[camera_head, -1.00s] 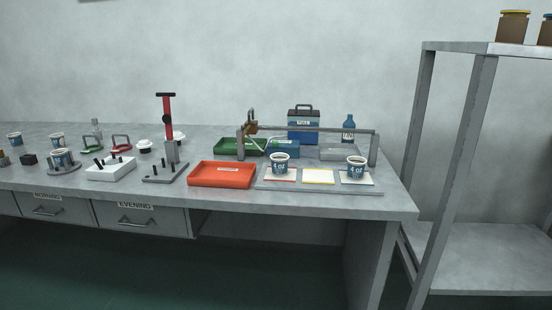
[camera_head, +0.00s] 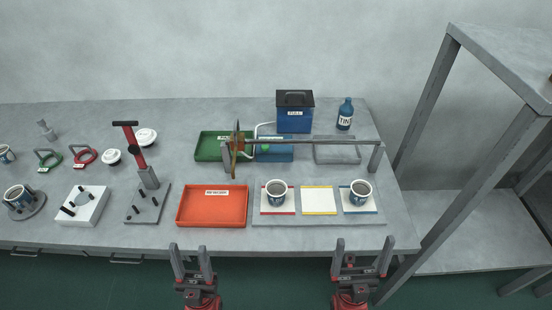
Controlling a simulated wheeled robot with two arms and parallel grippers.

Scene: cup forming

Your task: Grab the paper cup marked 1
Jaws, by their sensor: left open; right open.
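Two white-and-blue paper cups with dark contents stand upright on a grey board (camera_head: 320,219) at the right of the bench. One cup (camera_head: 277,195) is on a red-edged card, the other cup (camera_head: 360,193) on a blue-edged card. More cups stand at the far left, one cup (camera_head: 18,197) on a round grey stand and another cup (camera_head: 5,154) behind it. I cannot read a number 1 on any cup. My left gripper (camera_head: 191,248) is open and empty at the bench's front edge, below the red tray. My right gripper (camera_head: 361,244) is open and empty in front of the board.
A red tray (camera_head: 212,220), a green tray (camera_head: 210,158) and a metal bar frame (camera_head: 310,142) stand near the board. A red-handled press (camera_head: 134,150) and a white block (camera_head: 82,207) are left. A metal shelf (camera_head: 500,60) rises at the right.

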